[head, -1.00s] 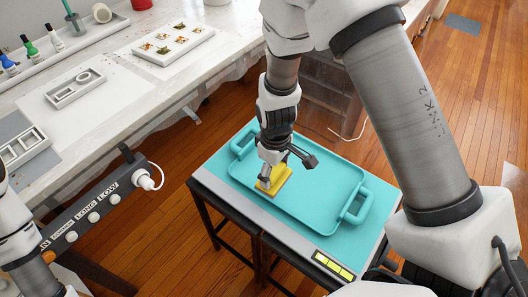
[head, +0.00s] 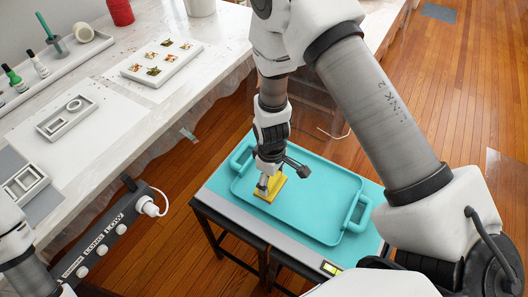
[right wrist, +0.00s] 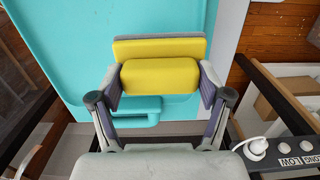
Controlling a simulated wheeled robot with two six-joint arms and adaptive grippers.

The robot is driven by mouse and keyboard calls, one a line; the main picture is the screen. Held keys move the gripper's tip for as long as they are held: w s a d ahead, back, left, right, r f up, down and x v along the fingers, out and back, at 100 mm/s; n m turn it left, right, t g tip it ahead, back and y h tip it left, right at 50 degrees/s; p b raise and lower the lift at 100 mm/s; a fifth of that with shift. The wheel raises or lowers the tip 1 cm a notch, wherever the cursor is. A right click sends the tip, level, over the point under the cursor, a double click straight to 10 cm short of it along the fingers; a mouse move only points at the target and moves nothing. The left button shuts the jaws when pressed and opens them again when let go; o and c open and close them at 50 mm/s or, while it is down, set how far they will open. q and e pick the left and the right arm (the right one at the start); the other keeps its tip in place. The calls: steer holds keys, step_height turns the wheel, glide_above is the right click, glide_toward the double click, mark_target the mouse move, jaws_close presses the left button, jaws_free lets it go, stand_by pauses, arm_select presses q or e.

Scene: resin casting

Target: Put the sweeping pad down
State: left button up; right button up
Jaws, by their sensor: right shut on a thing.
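The sweeping pad is a yellow block with a grip on a wider base (head: 270,194). It also shows in the right wrist view (right wrist: 160,75), with a grey layer at its far edge. My right gripper (head: 266,177) is shut on it, with one finger on each side of the yellow grip. The pad is over the near left part of the turquoise tray (head: 315,205); I cannot tell whether its underside touches the tray. My left gripper is out of view; only part of my left arm shows at the lower left.
The tray has raised handles and lies on a small dark-legged stand (head: 230,212). Right of the pad, the tray is clear. A white workbench (head: 110,160) at left holds moulds (head: 68,115), bottles and a white tray of small pieces (head: 160,62). A control strip (head: 105,235) has a plug.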

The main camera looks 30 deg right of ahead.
steer(key=w, duration=0.2)
steer(key=w+d, duration=0.1)
steer(key=w, duration=0.2)
steer(key=w+d+p, duration=0.1)
steer(key=w, duration=0.2)
steer(key=shift+d+f, duration=0.15)
steer(key=shift+f, duration=0.25)
steer(key=shift+w+f, duration=0.2)
steer(key=shift+w, duration=0.1)
step_height(320, 180, down, 2)
steer(key=shift+f+p, duration=0.15)
steer(key=shift+p, duration=0.5)
steer(key=shift+f, duration=0.4)
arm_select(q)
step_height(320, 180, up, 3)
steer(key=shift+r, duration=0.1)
arm_select(e)
steer(key=shift+f, duration=0.2)
steer(key=o, duration=1.3)
